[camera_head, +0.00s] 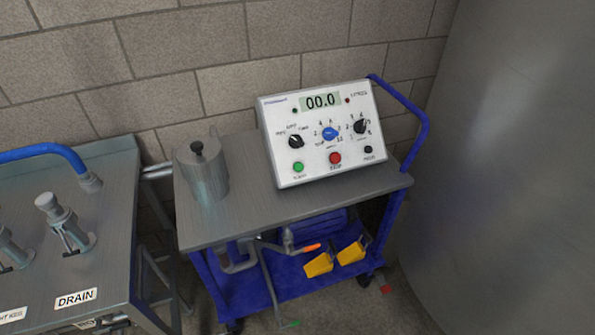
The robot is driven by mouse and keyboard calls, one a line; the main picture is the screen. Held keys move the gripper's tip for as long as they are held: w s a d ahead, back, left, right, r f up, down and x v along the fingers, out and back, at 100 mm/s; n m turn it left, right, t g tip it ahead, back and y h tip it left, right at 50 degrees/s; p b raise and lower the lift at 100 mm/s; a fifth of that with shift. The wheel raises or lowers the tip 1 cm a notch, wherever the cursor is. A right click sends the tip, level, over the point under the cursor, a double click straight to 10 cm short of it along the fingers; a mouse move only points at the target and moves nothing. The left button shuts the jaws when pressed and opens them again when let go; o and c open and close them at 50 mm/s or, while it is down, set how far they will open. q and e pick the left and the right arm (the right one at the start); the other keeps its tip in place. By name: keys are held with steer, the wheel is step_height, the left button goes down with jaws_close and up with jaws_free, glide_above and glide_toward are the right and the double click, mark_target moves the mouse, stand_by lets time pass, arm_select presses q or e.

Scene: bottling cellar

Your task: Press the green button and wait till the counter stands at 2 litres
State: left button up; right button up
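A white control box (318,132) stands tilted back on top of a blue cart with a grey top (240,218). Its counter display (320,101) reads 00.0. The green button (298,167) is at the lower left of the panel, and a red button (335,158) is to its right. A blue knob (329,133) sits between two black knobs in the middle row. A small black knob or button is at the lower right. Neither of my grippers shows in the head view.
A grey metal canister (203,170) with a black knob stands left of the box. A steel bench labelled DRAIN (76,299) is at the left. A large grey curved surface (490,170) fills the right. Yellow objects (319,265) lie on the lower shelf.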

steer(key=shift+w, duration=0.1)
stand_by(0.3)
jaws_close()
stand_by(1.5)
